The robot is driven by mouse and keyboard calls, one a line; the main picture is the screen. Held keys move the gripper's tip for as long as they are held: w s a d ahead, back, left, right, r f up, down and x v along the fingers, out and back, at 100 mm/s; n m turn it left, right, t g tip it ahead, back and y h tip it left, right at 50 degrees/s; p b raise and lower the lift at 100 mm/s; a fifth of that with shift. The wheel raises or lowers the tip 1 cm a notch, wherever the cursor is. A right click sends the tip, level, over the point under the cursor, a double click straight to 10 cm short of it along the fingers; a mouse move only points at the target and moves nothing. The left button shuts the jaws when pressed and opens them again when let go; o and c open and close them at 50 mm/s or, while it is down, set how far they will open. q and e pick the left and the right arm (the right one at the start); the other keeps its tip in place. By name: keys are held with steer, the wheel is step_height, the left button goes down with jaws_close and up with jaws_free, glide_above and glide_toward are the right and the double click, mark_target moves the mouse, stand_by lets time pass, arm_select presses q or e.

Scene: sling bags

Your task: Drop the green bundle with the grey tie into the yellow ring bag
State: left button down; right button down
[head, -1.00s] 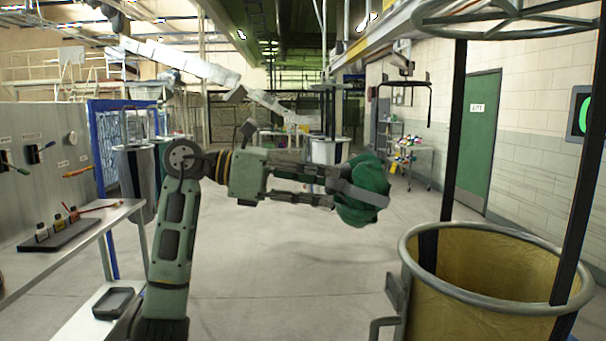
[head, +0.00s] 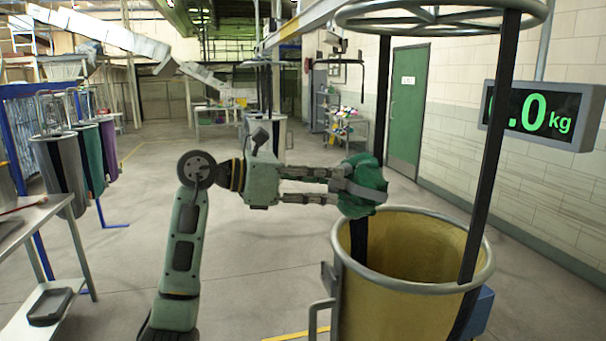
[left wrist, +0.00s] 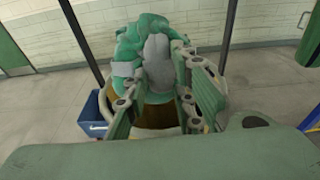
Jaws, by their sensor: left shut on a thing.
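The green bundle with the grey tie (head: 367,188) is held in my left gripper (head: 338,187), whose fingers are shut on it. In the head view the bundle shows at the left of the yellow ring bag's rim, overlapping its far left edge. The yellow ring bag (head: 400,300) hangs open under a grey metal ring, with dark straps rising to an upper hoop. In the left wrist view the bundle (left wrist: 143,52) sits between the fingers, with part of the yellow bag (left wrist: 158,117) visible below and behind it. My right gripper is not in view.
A scale display (head: 540,113) hangs at the right, partly cut by a strap. A blue box (head: 478,310) is beside the bag. A grey bench (head: 35,220) stands at the left, with hanging bags (head: 62,170) behind. The floor between is open.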

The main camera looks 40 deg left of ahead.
mark_target(345, 181)
arm_select(q)
steer(key=r+p+x, duration=0.1)
steer(key=p+x, duration=0.1)
steer(key=x, duration=1.3)
steer(key=shift+w, duration=0.25)
steer(key=shift+d, duration=0.1)
steer(key=c, duration=1.4)
jaws_free()
steer(key=shift+s, duration=0.1)
steer(key=v, duration=1)
steer(key=shift+s+a+f, duration=0.15)
steer(key=shift+s+a, duration=0.4)
steer(key=shift+s, duration=0.2)
